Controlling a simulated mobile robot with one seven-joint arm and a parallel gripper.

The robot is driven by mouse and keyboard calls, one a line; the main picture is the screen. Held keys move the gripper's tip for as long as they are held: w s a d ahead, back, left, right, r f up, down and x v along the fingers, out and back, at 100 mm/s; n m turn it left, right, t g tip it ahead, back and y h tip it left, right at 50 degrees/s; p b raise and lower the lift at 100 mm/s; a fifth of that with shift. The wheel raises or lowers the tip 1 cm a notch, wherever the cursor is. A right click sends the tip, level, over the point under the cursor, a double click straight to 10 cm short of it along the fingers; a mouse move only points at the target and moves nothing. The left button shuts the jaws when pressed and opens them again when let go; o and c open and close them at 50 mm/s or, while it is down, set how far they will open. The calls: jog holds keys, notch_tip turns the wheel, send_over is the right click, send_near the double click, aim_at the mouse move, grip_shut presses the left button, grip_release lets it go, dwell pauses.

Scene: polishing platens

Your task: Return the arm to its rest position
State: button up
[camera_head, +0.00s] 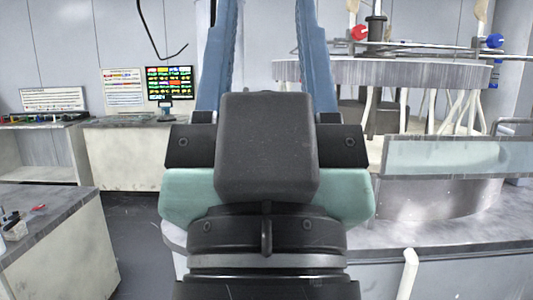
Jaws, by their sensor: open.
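My gripper (264,20) fills the middle of the head camera view, seen from behind. Its dark grey body and black wrist point away from me, with pale green parts on both sides. Its two blue fingers stand wide apart and run up to the top edge of the picture, where their tips seem cut off. Nothing shows between the fingers except the pale wall behind. The gripper is open and appears empty. The rest of my arm is mostly below the picture or hidden behind the gripper.
A round grey platen (385,72) stands at the right, with a red knob (361,33) and a blue knob (494,41) above it. A clear guard (450,157) sits on the machine's ledge. Left are a near bench (50,205), a far counter (133,122) and a monitor (169,83). Open floor (140,245) lies between.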

notch_tip(320, 180, up, 15)
jog(key=p, duration=1.3)
jog(key=shift+s, duration=0.1)
